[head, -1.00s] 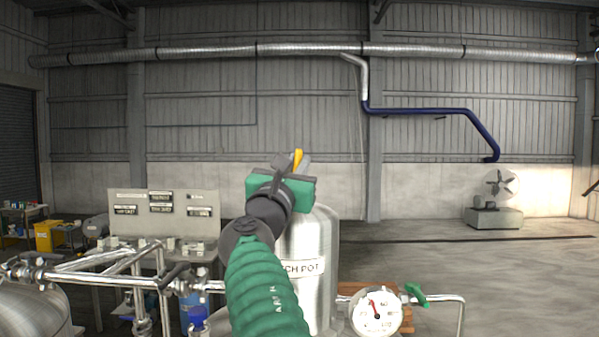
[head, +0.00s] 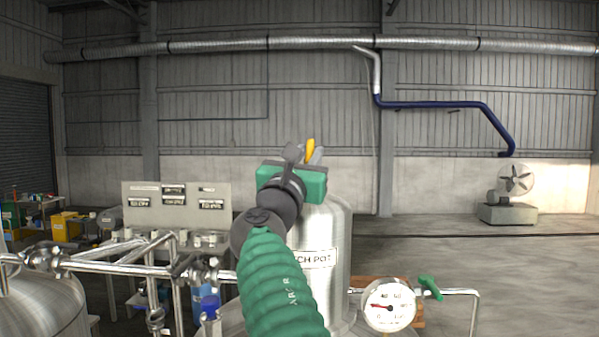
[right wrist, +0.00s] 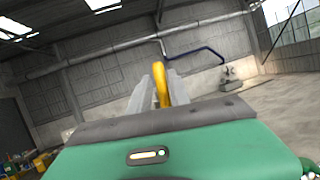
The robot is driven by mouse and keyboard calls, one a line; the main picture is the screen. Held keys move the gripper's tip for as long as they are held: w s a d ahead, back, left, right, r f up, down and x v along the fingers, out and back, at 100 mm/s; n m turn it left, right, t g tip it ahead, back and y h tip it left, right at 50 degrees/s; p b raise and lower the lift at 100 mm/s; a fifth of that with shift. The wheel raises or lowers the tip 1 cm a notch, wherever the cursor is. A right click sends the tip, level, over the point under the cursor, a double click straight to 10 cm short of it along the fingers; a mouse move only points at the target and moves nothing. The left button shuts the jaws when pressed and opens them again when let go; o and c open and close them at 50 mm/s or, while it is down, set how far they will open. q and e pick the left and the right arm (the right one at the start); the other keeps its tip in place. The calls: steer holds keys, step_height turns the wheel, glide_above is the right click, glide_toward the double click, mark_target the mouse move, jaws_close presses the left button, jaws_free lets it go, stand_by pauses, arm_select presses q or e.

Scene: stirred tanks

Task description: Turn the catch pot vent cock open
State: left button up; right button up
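The catch pot (head: 335,240) is a tall steel vessel with a label, standing in the middle of the head view. My right arm reaches up in front of it. My right gripper (head: 312,157) is at the pot's top, and its green body hides the cock's base. A yellow handle (head: 310,149), which looks like the vent cock's, stands up between the grey fingers. In the right wrist view, the yellow handle (right wrist: 163,84) sits between the fingers of my right gripper (right wrist: 163,98), which look closed on it. My left gripper is not in view.
A round gauge (head: 389,305) and a green-handled valve (head: 430,287) stand right of the pot. Steel pipework (head: 130,268) and another tank (head: 40,305) are at left. A label panel (head: 177,205) stands behind. A fan (head: 514,182) stands far right, with open floor before it.

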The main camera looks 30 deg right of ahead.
steer(key=b+v, duration=1.1)
steer(key=v, duration=0.5)
steer(key=shift+f+b, duration=0.2)
steer(key=shift+b, duration=0.15)
